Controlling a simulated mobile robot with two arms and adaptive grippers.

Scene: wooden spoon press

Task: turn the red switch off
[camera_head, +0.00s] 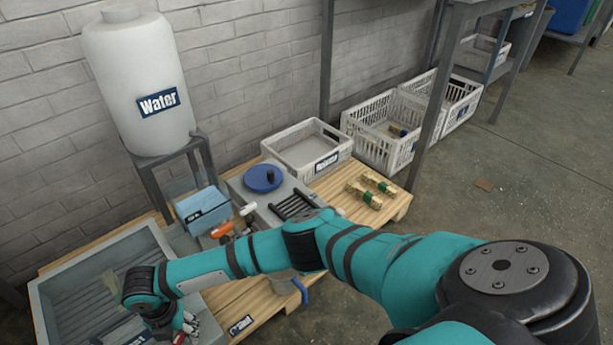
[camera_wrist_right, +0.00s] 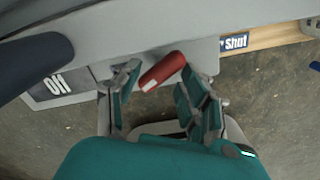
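The red switch (camera_wrist_right: 162,71) is a short red lever with a pale end face, on the side of a grey housing in the right wrist view. My right gripper (camera_wrist_right: 160,76) is open, with one finger on each side of the red switch. A gap shows between the switch and the right-hand finger; whether the left-hand finger touches it I cannot tell. In the head view my right gripper (camera_head: 170,325) is low at the left, by the front of the grey slatted basin (camera_head: 42,300), and partly hides the switch. My left gripper is not in view.
A dark label (camera_wrist_right: 58,84) is left of the switch, and a "Shut" label (camera_wrist_right: 236,42) is on the pallet edge. A dark blue rounded part (camera_wrist_right: 35,62) is close at left. A water tank (camera_head: 135,80), blue-lidded machine (camera_head: 262,178) and crates (camera_head: 307,150) stand behind my arm.

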